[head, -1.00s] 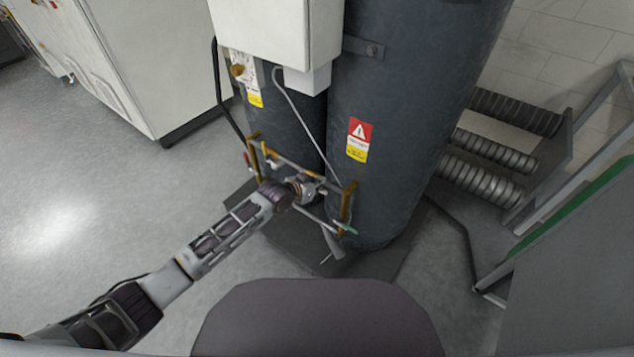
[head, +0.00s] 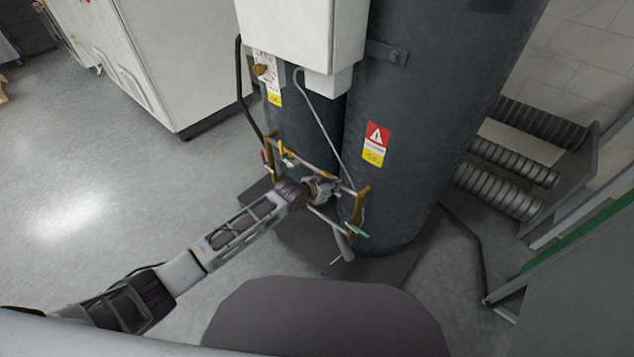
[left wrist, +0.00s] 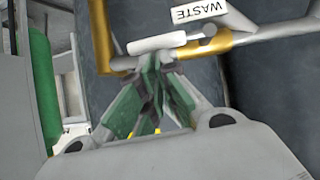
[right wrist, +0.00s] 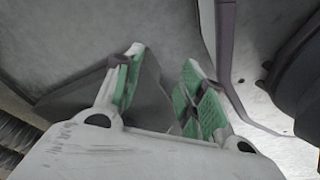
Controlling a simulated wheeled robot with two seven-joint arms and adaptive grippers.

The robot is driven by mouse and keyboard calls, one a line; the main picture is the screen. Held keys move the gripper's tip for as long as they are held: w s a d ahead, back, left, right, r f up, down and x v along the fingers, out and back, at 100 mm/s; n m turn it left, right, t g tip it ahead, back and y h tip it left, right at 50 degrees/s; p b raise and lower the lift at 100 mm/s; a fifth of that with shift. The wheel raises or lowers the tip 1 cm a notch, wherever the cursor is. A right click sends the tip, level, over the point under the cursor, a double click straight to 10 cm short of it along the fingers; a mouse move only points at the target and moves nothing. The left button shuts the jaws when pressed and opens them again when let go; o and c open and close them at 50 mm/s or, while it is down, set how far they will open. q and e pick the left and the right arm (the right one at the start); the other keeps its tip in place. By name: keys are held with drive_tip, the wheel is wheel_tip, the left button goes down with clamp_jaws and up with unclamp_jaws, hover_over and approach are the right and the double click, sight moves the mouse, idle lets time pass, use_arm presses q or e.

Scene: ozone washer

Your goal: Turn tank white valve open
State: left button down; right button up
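A white valve handle (left wrist: 157,43) on a pipe by the WASTE label (left wrist: 199,11) shows in the left wrist view. My left gripper (left wrist: 158,62) has its green-padded fingers together, with the tips right at the handle's lower edge. I cannot tell whether they touch or pinch the handle. In the head view my left gripper (head: 325,190) reaches into the brass and grey piping (head: 361,205) in front of the dark tank (head: 412,130); the white handle cannot be made out there. My right gripper (right wrist: 163,58) is open and empty.
A white control box (head: 300,35) hangs above the piping. A second dark tank (head: 290,122) stands behind to the left. Coiled ducts (head: 500,190) and a green-edged frame lie at right. Floor at left is clear.

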use_arm(q)
drive_tip(key=shift+s+a+f, duration=0.1)
drive_tip(key=shift+s+f, duration=0.2)
drive_tip(key=shift+f, duration=0.05)
drive_tip(key=s+a+r+p, duration=0.5)
drive_tip(key=s+r, duration=0.1)
drive_tip(key=r, duration=0.4)
drive_tip(key=shift+s, duration=0.35)
use_arm(e)
drive_tip(key=s+d+f, duration=0.3)
drive_tip(key=s+d, duration=0.2)
drive_tip(key=s, duration=0.6)
drive_tip(key=shift+d+g+h, duration=0.25)
drive_tip(key=shift+g+h, duration=0.05)
drive_tip(key=shift+h, duration=0.1)
use_arm(q)
drive_tip(key=shift+a, duration=0.1)
use_arm(e)
drive_tip(key=shift+w, duration=0.25)
drive_tip(key=shift+w, duration=0.1)
